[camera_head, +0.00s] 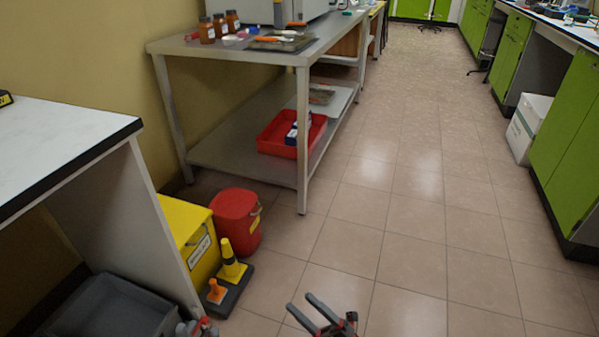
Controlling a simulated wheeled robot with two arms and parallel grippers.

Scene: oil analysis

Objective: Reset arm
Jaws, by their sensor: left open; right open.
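My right gripper (302,303) shows at the bottom edge, right of the middle. Its two dark fingers are apart, with nothing between them, above the tiled floor. My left gripper (197,327) shows only in small part at the bottom edge, by the foot of the white-topped bench. It is open, and I see nothing held in it. Most of both arms is out of the picture.
A white-topped bench (60,135) is close on the left, with a grey bin (110,305) below. A yellow box (190,235), red bucket (237,218) and small cone (231,262) stand beside it. A metal table (250,55) is beyond. Open floor (400,235) lies right.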

